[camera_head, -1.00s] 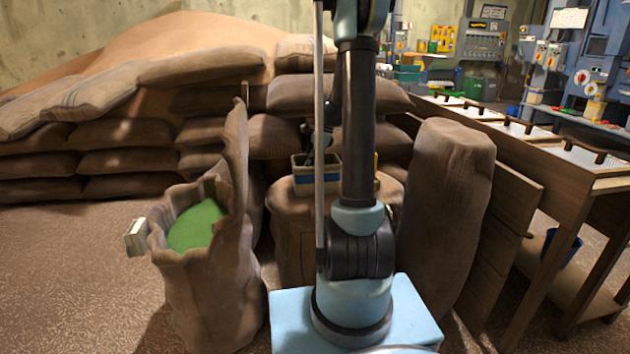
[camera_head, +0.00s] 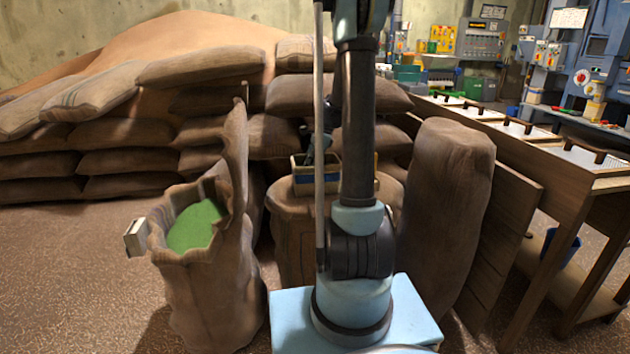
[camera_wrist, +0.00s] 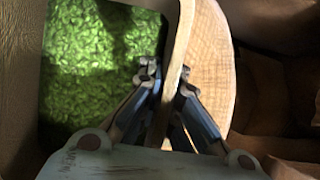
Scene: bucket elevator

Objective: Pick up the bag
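An open brown burlap bag (camera_head: 212,290) stands upright on the floor at left in the head view, with green contents inside and a small pale box-like piece (camera_head: 136,237) at its left rim. My gripper (camera_wrist: 168,80) is in the wrist view, its fingers close together on either side of a thin pale wall. This wall seems to belong to the small cream and blue box (camera_head: 312,187) on the round stand, apart from the bag. Green pellets (camera_wrist: 95,65) lie on the wall's left side. In the head view my arm hides most of the gripper.
The small box sits on a round-topped sack-like stand (camera_head: 292,240). A tall full sack (camera_head: 440,215) stands to its right. Piled sacks (camera_head: 125,162) fill the back left. A long wooden bench (camera_head: 560,190) runs along the right. The floor at front left is clear.

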